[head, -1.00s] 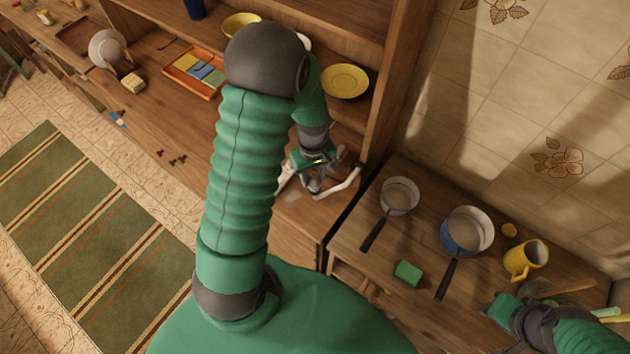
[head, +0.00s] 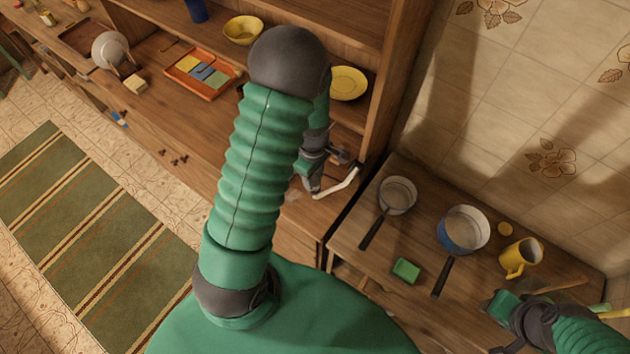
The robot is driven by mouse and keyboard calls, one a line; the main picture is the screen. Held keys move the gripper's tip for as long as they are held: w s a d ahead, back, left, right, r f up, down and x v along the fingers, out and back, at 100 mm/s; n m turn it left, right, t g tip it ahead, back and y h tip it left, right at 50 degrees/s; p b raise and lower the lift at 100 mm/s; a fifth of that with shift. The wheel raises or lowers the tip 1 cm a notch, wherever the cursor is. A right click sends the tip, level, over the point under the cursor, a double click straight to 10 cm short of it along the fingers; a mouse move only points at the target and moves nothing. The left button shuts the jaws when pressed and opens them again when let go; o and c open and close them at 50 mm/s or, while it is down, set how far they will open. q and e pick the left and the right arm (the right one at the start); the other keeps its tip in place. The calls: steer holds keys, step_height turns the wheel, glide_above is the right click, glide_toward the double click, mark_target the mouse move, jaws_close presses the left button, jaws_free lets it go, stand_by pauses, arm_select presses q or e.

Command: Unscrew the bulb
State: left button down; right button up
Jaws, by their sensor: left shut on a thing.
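My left gripper (head: 318,187) is low over the wooden counter, near its right end by the shelf's side panel. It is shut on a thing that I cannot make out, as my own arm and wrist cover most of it. A pale bent piece (head: 342,183) shows at its right side. I cannot pick out the bulb; any part of it at the jaws is hidden. My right gripper (head: 492,306) is at the lower right, over the front of the stove-side table; its jaws are too small and turned to read.
Two pans, a white one (head: 397,195) and a blue one (head: 463,231), a green sponge (head: 405,271) and a yellow mug (head: 520,258) stand on the right table.

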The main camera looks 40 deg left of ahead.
arm_select(q)
steer(key=n+p, duration=0.1)
steer(key=n, duration=0.2)
steer(key=shift+d+r+n+p, duration=0.1)
steer(key=shift+n+p, duration=0.2)
steer(key=shift+p, duration=0.05)
steer(key=shift+n, duration=0.4)
steer(key=shift+n+p, duration=0.55)
steer(key=shift+n, duration=0.05)
steer(key=n+p, duration=0.1)
steer(key=n, duration=0.2)
steer(key=shift+p, duration=0.3)
steer(key=shift+n, duration=0.4)
